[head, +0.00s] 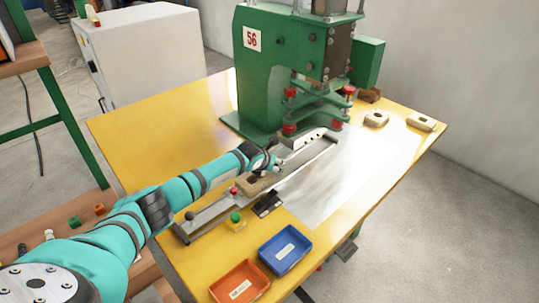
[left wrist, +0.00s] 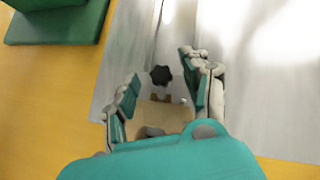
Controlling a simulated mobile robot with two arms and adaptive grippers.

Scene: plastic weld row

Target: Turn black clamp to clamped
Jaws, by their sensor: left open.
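My left gripper (head: 266,164) is over the metal slide fixture on the yellow table, at the beige block (head: 258,187). In the left wrist view its two fingers (left wrist: 160,68) are spread apart. A black star-shaped knob (left wrist: 161,75), which looks like the black clamp's handle, shows between the fingertips with a gap on each side. Brown pieces and the beige block (left wrist: 165,118) lie just below it in that view. I cannot tell the clamp's position. In the head view my gripper largely hides the knob. My right gripper is not in view.
A green press (head: 270,75) marked 56 stands behind the fixture's far end. A black bracket (head: 268,204) sits beside the rail. The table's left back is clear.

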